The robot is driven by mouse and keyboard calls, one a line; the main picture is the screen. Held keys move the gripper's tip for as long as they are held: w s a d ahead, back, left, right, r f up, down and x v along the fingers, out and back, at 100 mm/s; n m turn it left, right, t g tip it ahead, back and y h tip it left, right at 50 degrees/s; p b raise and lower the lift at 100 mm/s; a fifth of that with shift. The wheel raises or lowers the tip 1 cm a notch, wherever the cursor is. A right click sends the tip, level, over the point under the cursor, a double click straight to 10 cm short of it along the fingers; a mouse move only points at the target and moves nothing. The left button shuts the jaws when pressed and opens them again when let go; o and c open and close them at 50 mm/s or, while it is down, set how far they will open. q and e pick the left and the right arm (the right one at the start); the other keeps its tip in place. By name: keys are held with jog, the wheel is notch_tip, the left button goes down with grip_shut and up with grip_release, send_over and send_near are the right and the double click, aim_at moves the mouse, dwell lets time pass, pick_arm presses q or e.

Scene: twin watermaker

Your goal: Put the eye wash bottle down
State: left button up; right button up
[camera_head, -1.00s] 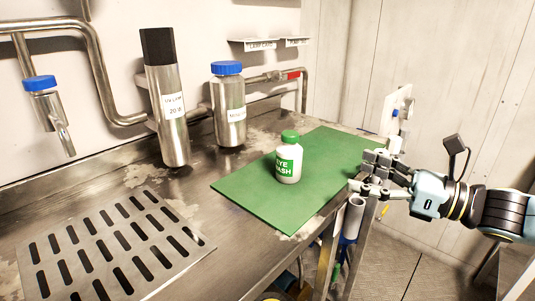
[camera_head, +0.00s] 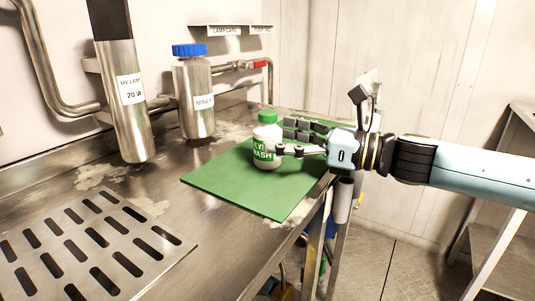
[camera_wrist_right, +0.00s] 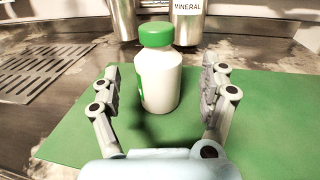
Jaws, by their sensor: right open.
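The eye wash bottle (camera_head: 265,148) is white with a green cap and a green label. It stands upright on the green mat (camera_head: 220,184) on the metal counter. My right gripper (camera_head: 282,138) comes in from the right and is open at the bottle. In the right wrist view the bottle (camera_wrist_right: 159,78) stands between the two spread fingers (camera_wrist_right: 160,98), with a gap on each side. The gripper hides part of the bottle's right side in the head view. My left gripper is not in view.
A UV lamp cylinder (camera_head: 122,105) and a blue-capped mineral bottle (camera_head: 195,95) stand behind the mat. A slotted drain plate (camera_head: 95,250) lies at the front left. Pipes run along the wall. The mat's front part is bare.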

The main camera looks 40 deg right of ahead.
aim_at(281, 138)
jog(key=shift+x, duration=0.9)
jog(key=shift+w+a, duration=0.2)
jog(key=shift+w, duration=0.05)
jog(key=shift+w+a+f, duration=0.1)
jog(key=shift+w+a, duration=0.25)
jog(key=shift+w, duration=0.2)
jog(key=c, duration=1.5)
jog(key=shift+o, duration=0.2)
